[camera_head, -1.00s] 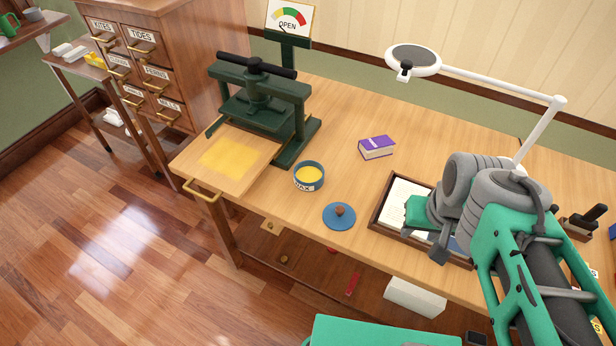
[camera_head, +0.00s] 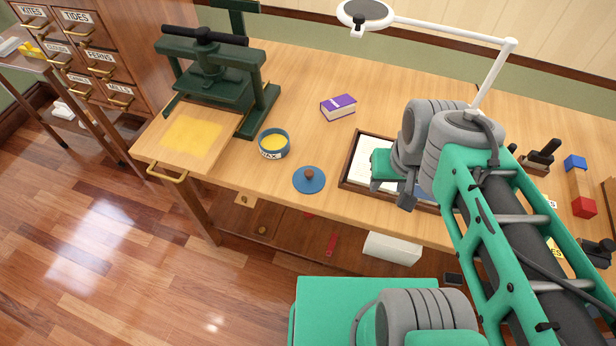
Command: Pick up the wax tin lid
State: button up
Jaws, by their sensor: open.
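The wax tin lid (camera_head: 317,186) is a flat blue disc with a brown knob, lying on the wooden workbench near its front edge. The blue wax tin (camera_head: 273,151) stands uncovered to its upper left, with yellow wax inside. My gripper (camera_head: 390,188) is to the right of the lid, above the framed tray, and apart from the lid. It is open, with no object seen in it. My own wrist and arm hide much of it, so its fingertips are hard to make out.
A dark green press (camera_head: 215,85) stands on the left of the bench (camera_head: 290,85). A purple book (camera_head: 338,107) lies behind the lid. A wood-framed tray (camera_head: 352,172) is to the lid's right. A white lamp arm (camera_head: 455,33) reaches over the bench.

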aim_at(307, 180)
jog(key=k, duration=0.95)
jog(key=u, duration=1.1)
jog(key=i, duration=0.95)
jog(key=u, duration=0.1)
